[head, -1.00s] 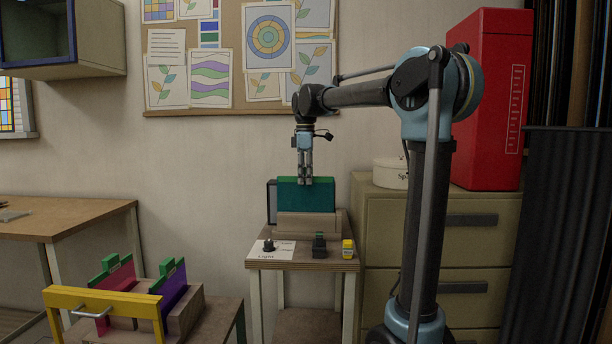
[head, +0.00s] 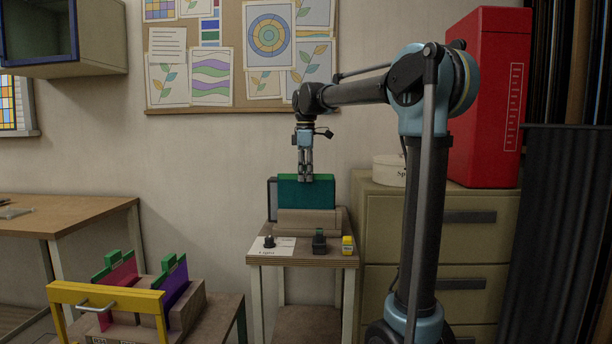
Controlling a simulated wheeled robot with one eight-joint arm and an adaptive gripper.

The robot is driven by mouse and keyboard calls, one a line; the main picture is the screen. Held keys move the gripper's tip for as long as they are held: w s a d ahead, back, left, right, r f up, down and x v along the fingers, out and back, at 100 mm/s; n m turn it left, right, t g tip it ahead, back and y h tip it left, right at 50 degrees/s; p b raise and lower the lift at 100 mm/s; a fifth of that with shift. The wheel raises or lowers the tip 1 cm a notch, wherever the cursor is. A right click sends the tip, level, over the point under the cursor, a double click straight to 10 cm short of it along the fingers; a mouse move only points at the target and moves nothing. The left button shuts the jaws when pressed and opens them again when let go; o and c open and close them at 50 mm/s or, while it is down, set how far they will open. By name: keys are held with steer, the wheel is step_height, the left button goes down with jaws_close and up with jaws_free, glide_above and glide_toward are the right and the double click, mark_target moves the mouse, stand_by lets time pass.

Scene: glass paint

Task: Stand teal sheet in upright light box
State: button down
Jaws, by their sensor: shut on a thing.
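The teal sheet (head: 308,194) stands upright at the light box (head: 308,222) on the small table. Its lower part is hidden behind the box's beige front wall. A dark-framed grey panel (head: 271,200) shows at its left edge. My gripper (head: 306,179) points down from above and is shut on the sheet's top edge. I cannot tell whether the sheet touches the bottom of the box.
A rack with a yellow front bar (head: 105,296) holds a pink sheet (head: 118,278) and a purple sheet (head: 174,286) at the lower left. A black knob (head: 269,242), a dark small item (head: 319,242) and a yellow bottle (head: 347,245) stand in front of the box. Drawers (head: 440,235) stand at right.

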steer(key=shift+f, duration=0.25)
steer(key=c, duration=1.4)
jaws_free()
steer(key=shift+c, duration=0.2)
steer(key=shift+w+f, duration=0.35)
steer(key=shift+w, duration=0.2)
steer(key=shift+w+f, duration=0.35)
steer(key=shift+w, duration=0.2)
steer(key=shift+s+r, duration=0.3)
steer(key=shift+s, duration=0.1)
steer(key=shift+s+r, duration=0.15)
steer(key=shift+s, duration=0.05)
steer(key=o, duration=0.7)
steer(key=shift+s, duration=0.1)
steer(key=shift+r, duration=0.1)
steer(key=shift+r, duration=3.5)
